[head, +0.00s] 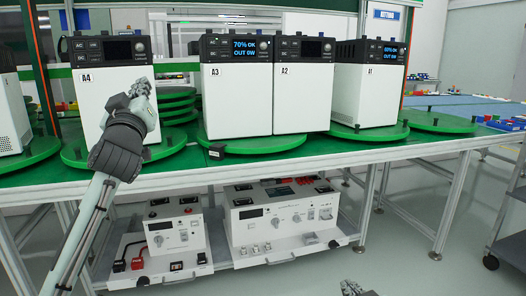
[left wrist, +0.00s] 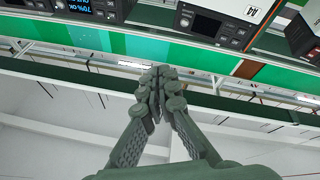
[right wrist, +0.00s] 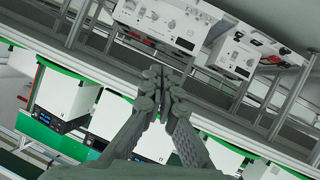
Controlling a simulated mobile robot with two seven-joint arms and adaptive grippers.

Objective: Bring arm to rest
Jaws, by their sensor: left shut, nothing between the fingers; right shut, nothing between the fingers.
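My left gripper (head: 139,88) is raised in front of the white unit labelled A4 (head: 88,95) in the head view. It is shut and empty, and its closed fingers also show in the left wrist view (left wrist: 158,82). It covers part of the right side of A4; whether it touches A4 I cannot tell. My right gripper (head: 352,288) shows only at the bottom edge of the head view, low in front of the bench. In the right wrist view (right wrist: 157,78) its fingers are shut with nothing between them.
Units A3 (head: 237,100), A2 (head: 301,98) and A1 (head: 366,95) stand on green turntables along the green bench (head: 330,158). White instrument boxes (head: 280,215) sit on a lower shelf. A dark cart (head: 510,225) stands at the right. The floor in front is clear.

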